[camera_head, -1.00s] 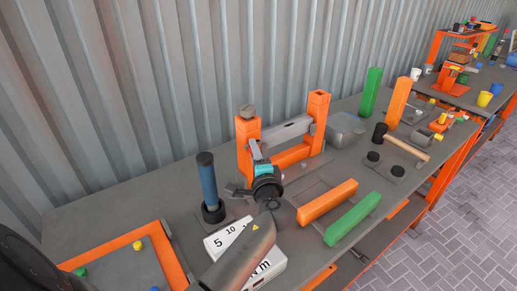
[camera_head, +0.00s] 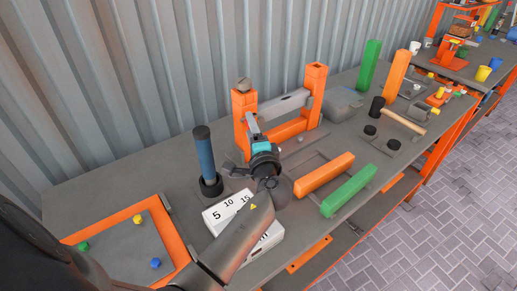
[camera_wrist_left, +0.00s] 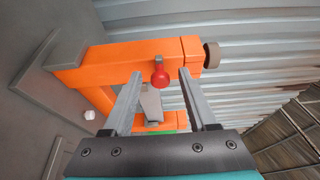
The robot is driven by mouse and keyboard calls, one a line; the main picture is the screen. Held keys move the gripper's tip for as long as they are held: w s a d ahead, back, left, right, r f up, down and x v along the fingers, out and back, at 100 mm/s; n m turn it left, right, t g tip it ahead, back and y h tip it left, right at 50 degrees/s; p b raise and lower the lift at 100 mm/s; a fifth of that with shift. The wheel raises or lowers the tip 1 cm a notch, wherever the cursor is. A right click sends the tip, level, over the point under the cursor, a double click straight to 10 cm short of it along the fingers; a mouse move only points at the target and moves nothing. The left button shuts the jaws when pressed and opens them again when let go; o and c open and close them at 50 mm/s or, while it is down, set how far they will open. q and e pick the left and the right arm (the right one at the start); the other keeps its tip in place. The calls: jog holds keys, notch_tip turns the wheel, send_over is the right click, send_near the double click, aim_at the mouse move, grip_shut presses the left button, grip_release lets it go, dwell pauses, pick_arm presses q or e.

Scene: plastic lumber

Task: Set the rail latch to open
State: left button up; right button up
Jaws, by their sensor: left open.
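My left gripper (camera_head: 250,124) is at the left post, fingers open. In the wrist view its fingertips (camera_wrist_left: 160,75) lie on either side of the red knob, with gaps. My right gripper is not in view.
A blue cylinder (camera_head: 205,160) stands in a black base left of the frame. A white box with numbers (camera_head: 226,212) sits under my left arm. Orange (camera_head: 325,175) and green (camera_head: 350,190) bars lie to the right. A corrugated wall (camera_head: 150,70) is behind.

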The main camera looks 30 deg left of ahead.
pick_arm(q)
jog(key=v, duration=1.3)
jog(key=shift+s+d+b, duration=0.25)
jog(key=shift+s+b, duration=0.05)
jog(key=shift+b, duration=0.1)
